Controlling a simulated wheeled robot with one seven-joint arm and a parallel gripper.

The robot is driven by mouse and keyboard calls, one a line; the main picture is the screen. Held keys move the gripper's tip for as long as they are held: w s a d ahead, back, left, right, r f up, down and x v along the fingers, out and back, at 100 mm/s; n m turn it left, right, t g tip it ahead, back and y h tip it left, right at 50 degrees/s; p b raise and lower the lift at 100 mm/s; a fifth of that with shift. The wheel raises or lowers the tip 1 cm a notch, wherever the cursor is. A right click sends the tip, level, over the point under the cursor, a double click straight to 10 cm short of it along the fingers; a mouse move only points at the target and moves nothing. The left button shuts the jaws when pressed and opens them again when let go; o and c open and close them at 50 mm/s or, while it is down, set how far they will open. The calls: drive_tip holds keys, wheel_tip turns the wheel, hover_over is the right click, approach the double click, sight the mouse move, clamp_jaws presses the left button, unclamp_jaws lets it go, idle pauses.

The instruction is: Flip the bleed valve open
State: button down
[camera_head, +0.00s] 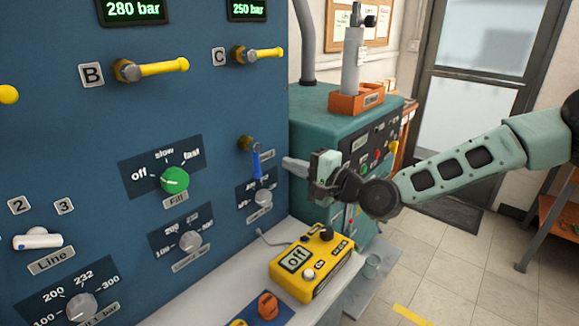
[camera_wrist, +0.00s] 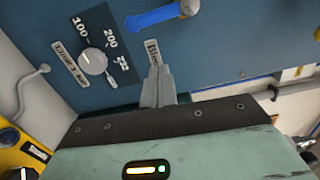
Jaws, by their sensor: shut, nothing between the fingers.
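The bleed valve shows in the head view as a blue lever (camera_head: 256,163) on a brass fitting (camera_head: 244,143), on the right part of the blue panel. The lever points down. My gripper (camera_head: 286,162) is shut and empty, just right of the lever in the head view. In the wrist view its fingertips (camera_wrist: 158,68) lie below the lever, with a visible gap.
A dial (camera_wrist: 93,63) is left of the fingers in the wrist view. A yellow meter box (camera_head: 310,263) reading "Off" sits on the ledge below my gripper. A green cabinet (camera_head: 330,119) stands behind it.

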drive_tip(key=b+v, duration=0.1)
drive_tip(key=v, duration=0.7)
drive_tip(key=shift+d, duration=0.1)
